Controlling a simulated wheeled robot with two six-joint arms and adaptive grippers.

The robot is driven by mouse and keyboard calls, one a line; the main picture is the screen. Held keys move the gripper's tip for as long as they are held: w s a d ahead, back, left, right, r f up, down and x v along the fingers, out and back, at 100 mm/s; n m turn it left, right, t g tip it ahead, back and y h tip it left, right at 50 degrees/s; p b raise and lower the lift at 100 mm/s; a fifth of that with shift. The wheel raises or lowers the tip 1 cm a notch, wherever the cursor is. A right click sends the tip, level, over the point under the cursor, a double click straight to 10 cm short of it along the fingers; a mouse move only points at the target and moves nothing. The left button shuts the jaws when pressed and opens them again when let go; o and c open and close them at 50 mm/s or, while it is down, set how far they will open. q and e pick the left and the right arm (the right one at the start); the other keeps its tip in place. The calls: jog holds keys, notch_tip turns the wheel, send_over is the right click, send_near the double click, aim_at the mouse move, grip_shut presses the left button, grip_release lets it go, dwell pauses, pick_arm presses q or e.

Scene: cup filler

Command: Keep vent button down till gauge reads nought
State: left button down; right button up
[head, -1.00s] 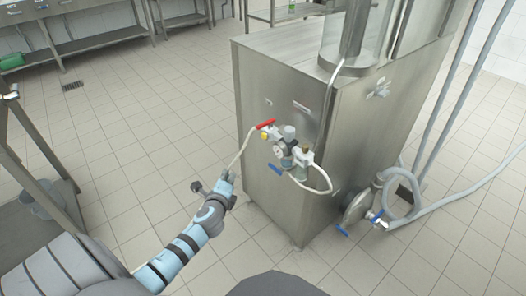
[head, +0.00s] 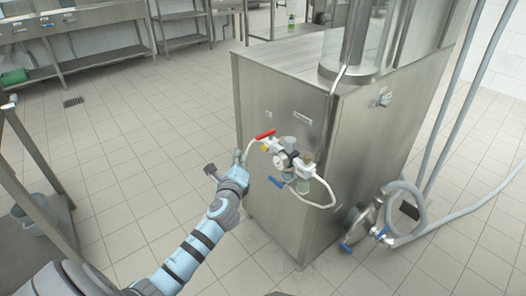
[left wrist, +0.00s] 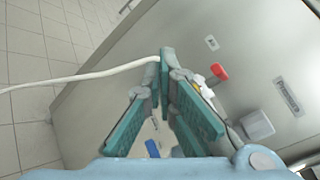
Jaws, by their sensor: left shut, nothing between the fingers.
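A filter and valve set is mounted on the side of the steel machine. It carries a round white gauge (head: 282,160), whose needle is too small to read. A small yellow part (head: 265,148), perhaps the vent button, sits under a red lever (head: 265,134). In the left wrist view the yellow part (left wrist: 196,88) is partly hidden behind a finger, and the red lever (left wrist: 219,71) shows right of the fingertips. My left gripper (head: 238,156) is shut and empty, just left of the valve set, apart from the yellow part as far as I can tell. My right gripper is out of view.
A white hose (head: 249,142) runs close to my left fingers and crosses the left wrist view (left wrist: 80,78). A blue lever (head: 276,182) hangs below the valves. The steel machine (head: 285,105) stands on tiles; the floor to its left is clear.

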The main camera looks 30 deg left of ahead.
aim_at(264, 148)
pick_arm(q)
jog(key=w, duration=0.2)
jog(key=w+d+b, duration=0.1)
jog(key=w, duration=0.1)
jog(key=shift+w+d, duration=0.2)
jog(key=shift+w, duration=0.2)
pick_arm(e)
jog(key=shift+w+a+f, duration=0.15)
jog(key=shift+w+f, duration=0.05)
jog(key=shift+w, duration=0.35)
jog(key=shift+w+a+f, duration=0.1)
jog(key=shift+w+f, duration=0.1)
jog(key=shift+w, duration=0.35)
pick_arm(q)
jog(key=shift+w, duration=0.1)
jog(key=shift+w+d, duration=0.15)
jog(key=shift+w, duration=0.1)
jog(key=shift+w+d, duration=0.15)
jog(key=shift+w, duration=0.3)
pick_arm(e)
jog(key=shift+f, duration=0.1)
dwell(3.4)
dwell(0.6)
pick_arm(q)
jog(key=shift+s+a+p, duration=0.3)
jog(key=shift+s+p, duration=0.05)
jog(key=shift+s, duration=0.5)
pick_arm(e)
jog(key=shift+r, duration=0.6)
